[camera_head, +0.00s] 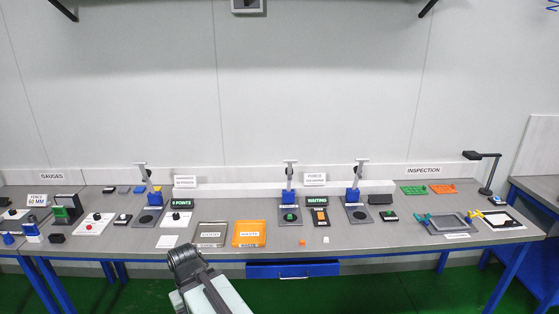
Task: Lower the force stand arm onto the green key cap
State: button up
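A force stand (289,195) with a blue block and an upright post stands near the middle of the bench, left of the display reading WAITING. Its pale arm sits at the top of the post, raised above the base. A small green key cap (290,217) sits on the dark base plate below. Similar stands are at the left (155,197) and to the right (353,195); another small green piece (391,216) lies on a dark pad. My gripper (187,258) is at the bottom, in front of the bench and away from the stands. Its fingers cannot be made out.
A grey tray (198,234) and an orange tray (249,233) lie left of the middle stand. A WAITING display (317,201) is beside it. Small orange (303,242) and white (324,239) blocks lie near the front edge. A blue drawer (293,270) hangs below.

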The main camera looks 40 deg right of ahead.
aim_at(289, 171)
jog(key=u, duration=0.1)
jog(key=i, duration=0.9)
jog(key=z, duration=0.05)
